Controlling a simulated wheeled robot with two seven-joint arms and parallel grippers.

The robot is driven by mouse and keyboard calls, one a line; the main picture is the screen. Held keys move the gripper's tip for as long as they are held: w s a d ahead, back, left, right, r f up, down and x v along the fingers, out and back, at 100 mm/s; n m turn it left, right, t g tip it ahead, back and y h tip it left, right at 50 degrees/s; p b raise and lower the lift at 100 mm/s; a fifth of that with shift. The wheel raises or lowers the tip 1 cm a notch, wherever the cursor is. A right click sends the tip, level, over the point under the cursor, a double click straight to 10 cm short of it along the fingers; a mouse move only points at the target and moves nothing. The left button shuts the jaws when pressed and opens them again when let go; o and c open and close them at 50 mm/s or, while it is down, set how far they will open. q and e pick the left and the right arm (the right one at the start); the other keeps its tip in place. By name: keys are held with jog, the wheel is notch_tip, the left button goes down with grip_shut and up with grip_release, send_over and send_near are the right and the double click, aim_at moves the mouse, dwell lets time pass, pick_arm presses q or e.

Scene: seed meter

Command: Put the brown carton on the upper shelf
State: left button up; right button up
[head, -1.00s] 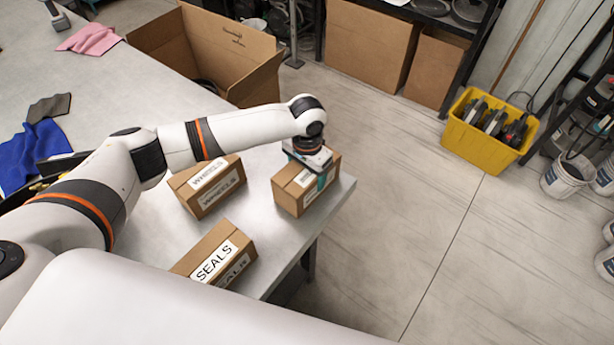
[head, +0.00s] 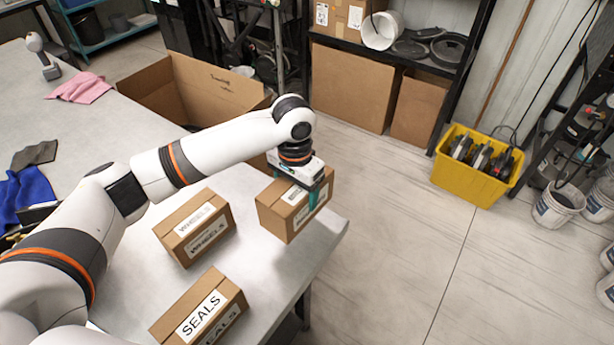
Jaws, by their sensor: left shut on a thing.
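My left gripper (head: 305,188) points down and is shut on a brown carton (head: 272,212) with a white label. Its fingers are on the carton's sides, and the carton appears a little above the table, near its right corner. The label's words are mostly hidden by the gripper. Two other brown cartons stand on the table, one marked WHEELS (head: 183,244) and one marked SEALS (head: 178,318). A black shelf rack (head: 432,66) stands beyond the table; its shelf in view holds cartons, a white roll and dark round parts. My right gripper is out of view.
A large open cardboard box (head: 222,92) stands behind the table (head: 100,135). Large brown boxes (head: 352,88) fill the space under the rack's shelf. A yellow bin (head: 466,185) and white buckets (head: 556,208) stand to the right. The floor between is clear.

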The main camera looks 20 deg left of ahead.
aim_at(268, 201)
pick_arm(q)
jog(key=shift+r, duration=0.5)
jog(key=shift+s+a+b, duration=0.2)
jog(key=shift+b, duration=0.1)
jog(key=s+a+n+b, duration=0.1)
jog(key=s+a+r+n+b, duration=0.1)
jog(key=s, duration=0.1)
jog(key=s+a+r+n, duration=0.1)
jog(key=s+n, duration=0.1)
jog(key=shift+s+a+b, duration=0.25)
jog(key=shift+a+b, duration=0.1)
jog(key=shift+b, duration=0.05)
jog(key=s+f, duration=0.2)
jog(key=s, duration=0.6)
jog(key=shift+s+f+n, duration=0.25)
jog(key=shift+f+n, duration=0.05)
jog(key=shift+f, duration=0.1)
jog(key=shift+d, duration=0.1)
jog(key=shift+r, duration=0.1)
